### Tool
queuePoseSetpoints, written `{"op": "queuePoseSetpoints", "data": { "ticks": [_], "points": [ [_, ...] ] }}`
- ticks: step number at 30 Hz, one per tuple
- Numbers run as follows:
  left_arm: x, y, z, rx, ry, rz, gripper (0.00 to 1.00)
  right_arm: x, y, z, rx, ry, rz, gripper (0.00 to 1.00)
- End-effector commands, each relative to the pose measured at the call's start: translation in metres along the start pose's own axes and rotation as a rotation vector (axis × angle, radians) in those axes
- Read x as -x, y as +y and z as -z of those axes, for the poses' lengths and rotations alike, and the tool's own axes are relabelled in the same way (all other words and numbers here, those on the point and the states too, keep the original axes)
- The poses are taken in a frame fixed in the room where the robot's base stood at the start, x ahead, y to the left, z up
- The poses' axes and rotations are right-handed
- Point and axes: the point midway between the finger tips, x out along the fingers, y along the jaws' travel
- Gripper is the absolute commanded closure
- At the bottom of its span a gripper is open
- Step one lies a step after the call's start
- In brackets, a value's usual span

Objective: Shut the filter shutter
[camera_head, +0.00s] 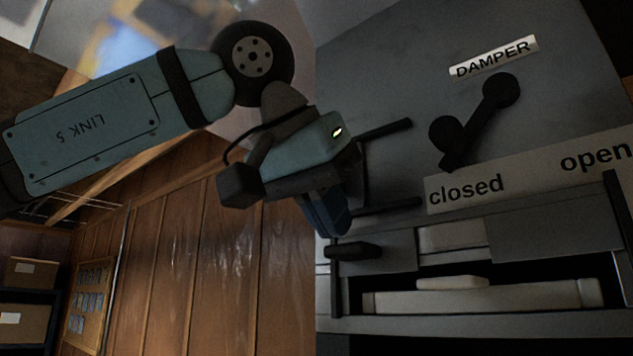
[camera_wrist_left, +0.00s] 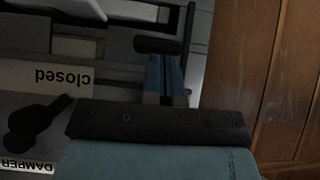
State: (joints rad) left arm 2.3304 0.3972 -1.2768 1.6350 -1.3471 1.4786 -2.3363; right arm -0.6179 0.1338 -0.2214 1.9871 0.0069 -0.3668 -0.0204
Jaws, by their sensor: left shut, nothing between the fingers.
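The filter unit is a dark grey metal cabinet with a slot under a strip (camera_head: 530,173) marked "closed" on the left and "open" on the right. A grey panel (camera_head: 385,248), seemingly the shutter, covers the slot's upper left, with a black peg handle (camera_head: 352,250) sticking out. A pale filter (camera_head: 475,299) shows in the slot. My left gripper (camera_head: 338,228) is shut and empty, its blue fingers just above the handle in the head view. In the left wrist view, the fingers (camera_wrist_left: 163,76) are close by the handle (camera_wrist_left: 157,45); I cannot tell whether they touch. My right gripper is out of view.
A black damper lever (camera_head: 478,118) sits under a "DAMPER" label (camera_head: 494,57). Left of the cabinet is a wood-panelled wall (camera_head: 200,270), with boxes on shelves (camera_head: 30,270).

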Motion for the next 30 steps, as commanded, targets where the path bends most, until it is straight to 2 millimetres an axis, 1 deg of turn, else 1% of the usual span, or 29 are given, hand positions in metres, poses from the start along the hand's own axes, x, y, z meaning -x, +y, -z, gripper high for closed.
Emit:
{"op": "queuePoseSetpoints", "data": {
  "ticks": [11,16,20,30],
  "points": [
    [-0.004,0.000,-0.002,0.000,-0.001,-0.001,1.00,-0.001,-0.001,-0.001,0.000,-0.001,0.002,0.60],
    [-0.026,0.000,-0.024,-0.001,-0.006,-0.003,1.00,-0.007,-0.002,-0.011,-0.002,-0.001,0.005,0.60],
    [-0.038,0.000,-0.036,0.000,-0.003,-0.002,1.00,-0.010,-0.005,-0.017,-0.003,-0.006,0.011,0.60],
    [-0.041,0.001,-0.039,-0.001,-0.005,0.000,1.00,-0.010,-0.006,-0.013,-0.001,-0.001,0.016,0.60]
  ]
}}
